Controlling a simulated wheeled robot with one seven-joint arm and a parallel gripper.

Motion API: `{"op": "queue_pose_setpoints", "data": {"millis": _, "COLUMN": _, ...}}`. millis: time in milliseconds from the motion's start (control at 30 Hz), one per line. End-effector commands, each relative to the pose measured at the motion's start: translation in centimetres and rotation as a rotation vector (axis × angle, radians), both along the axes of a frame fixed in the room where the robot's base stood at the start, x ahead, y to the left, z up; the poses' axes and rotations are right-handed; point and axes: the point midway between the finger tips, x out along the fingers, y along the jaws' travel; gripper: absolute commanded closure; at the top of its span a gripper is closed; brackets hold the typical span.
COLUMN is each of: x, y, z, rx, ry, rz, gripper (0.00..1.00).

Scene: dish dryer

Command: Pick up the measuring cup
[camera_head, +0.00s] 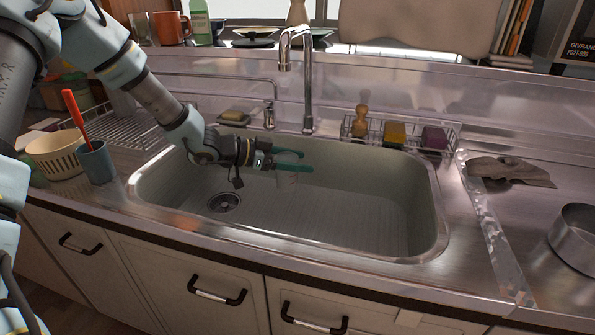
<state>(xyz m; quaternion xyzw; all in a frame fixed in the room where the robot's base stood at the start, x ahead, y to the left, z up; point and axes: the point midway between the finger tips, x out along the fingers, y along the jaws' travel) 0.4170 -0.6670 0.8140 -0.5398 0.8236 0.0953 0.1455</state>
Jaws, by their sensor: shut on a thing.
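My gripper (303,161) reaches in from the left and hangs over the sink basin, with its two teal fingers pointing right. It is shut on the measuring cup (288,181), a small clear cup with faint red markings. The cup hangs at and below the fingers, inside the sink area. Its outline is hard to see against the pale basin, and its upper part is partly hidden by the fingers. I cannot tell how far it is above the sink floor.
The sink (370,215) is otherwise empty, with a drain (223,202) at left. The faucet (308,90) rises behind the gripper. A sponge rack (448,148) stands at the back rim. A blue cup (97,163) and basket (55,152) stand left; a cloth (512,170) lies right.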

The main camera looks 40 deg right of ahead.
Motion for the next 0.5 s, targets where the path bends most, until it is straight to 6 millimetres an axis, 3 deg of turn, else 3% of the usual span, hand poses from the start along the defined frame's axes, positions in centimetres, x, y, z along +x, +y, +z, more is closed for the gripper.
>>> {"op": "queue_pose_setpoints", "data": {"millis": 500, "x": 0.0, "y": 0.0, "z": 4.2, "rx": -0.001, "ry": -0.002, "rz": -0.001, "gripper": 1.00}}
